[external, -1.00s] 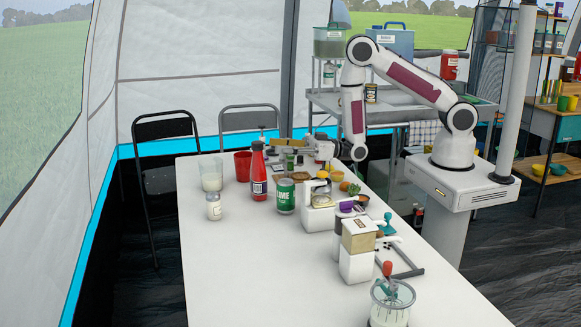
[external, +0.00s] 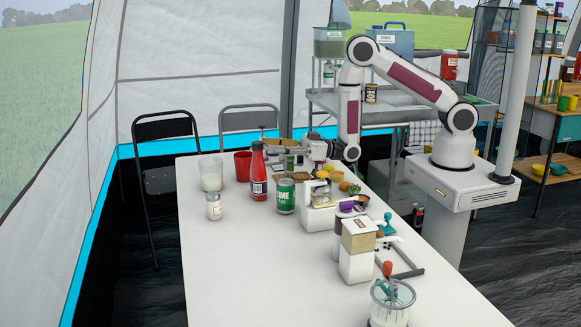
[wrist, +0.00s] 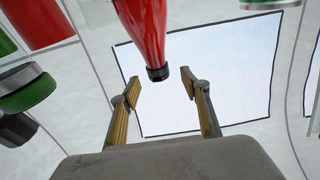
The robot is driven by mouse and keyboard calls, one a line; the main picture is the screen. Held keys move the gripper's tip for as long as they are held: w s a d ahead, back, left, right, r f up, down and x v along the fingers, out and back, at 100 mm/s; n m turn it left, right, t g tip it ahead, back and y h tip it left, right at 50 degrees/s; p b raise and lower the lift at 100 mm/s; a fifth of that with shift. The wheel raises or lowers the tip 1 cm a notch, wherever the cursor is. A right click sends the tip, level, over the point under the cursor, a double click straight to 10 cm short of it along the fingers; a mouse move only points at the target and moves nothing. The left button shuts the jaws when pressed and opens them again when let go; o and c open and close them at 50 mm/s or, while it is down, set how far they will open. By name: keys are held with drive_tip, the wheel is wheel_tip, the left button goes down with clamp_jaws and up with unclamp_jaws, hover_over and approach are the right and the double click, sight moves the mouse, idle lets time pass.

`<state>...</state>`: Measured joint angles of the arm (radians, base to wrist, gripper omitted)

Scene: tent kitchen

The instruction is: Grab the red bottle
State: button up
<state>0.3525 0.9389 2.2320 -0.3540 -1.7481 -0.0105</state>
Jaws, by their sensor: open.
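The red bottle (external: 258,176) stands upright on the white table, with a dark cap and a label on its side. I see no contact between the fingers and the bottle.
A red cup (external: 243,165) stands behind the bottle, and a green can (external: 286,197) stands at its front right. A glass (external: 211,173) and a small white jar (external: 214,207) are to the left. Several bowls and kitchen items crowd the right side. The table's front left is clear.

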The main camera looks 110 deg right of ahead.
sight(257, 142)
drive_tip(key=shift+w, duration=0.1)
drive_tip(key=shift+w+d+r, duration=0.1)
drive_tip(key=shift+w+r, duration=0.1)
drive_tip(key=shift+w, duration=1.05)
drive_tip(key=shift+w+d+r, duration=0.1)
drive_tip(key=shift+w+r, duration=0.1)
drive_tip(key=shift+w, duration=1)
drive_tip(key=shift+c, duration=0.3)
clamp_jaws()
